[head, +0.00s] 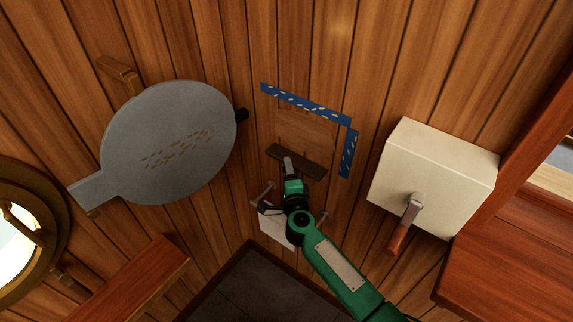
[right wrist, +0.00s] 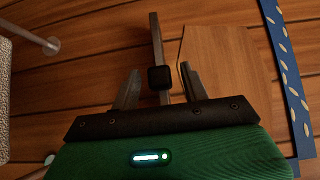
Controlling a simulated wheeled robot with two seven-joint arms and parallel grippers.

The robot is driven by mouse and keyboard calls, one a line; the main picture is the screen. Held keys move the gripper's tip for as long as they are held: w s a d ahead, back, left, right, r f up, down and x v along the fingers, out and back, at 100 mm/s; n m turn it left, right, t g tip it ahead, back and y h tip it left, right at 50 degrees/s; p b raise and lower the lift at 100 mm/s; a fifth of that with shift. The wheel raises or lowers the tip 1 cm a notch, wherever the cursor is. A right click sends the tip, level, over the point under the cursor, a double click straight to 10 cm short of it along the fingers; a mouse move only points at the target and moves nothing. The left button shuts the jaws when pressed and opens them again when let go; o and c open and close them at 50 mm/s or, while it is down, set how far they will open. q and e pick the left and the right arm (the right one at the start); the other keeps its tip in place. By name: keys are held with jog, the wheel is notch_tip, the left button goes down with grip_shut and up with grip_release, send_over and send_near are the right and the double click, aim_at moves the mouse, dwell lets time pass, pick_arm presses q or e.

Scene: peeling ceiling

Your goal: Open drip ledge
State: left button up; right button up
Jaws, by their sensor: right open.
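The drip ledge (head: 313,169) appears to be the short dark brown strip standing out from the plank wall below a paler wood panel. My right gripper (head: 289,165), on the green arm, is at the ledge and covers part of it. In the right wrist view the open fingers (right wrist: 158,88) stand either side of a narrow bar (right wrist: 156,40), likely the ledge seen edge-on. A small black block (right wrist: 160,77) shows at the bar between the fingers. I cannot tell whether either finger touches the bar. My left gripper is out of view.
A blue dashed border (head: 310,105) edges the panel. Metal pegs (head: 265,190) and a white block (head: 275,230) are close below. A cream box (head: 436,180) with a lever handle (head: 404,225) stands right, and a grey round plate (head: 165,145) left.

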jog(key=shift+w+a, duration=0.15)
jog(key=shift+w, duration=0.6)
jog(key=shift+w+a, duration=0.1)
jog(key=shift+w, duration=0.6)
grip_shut()
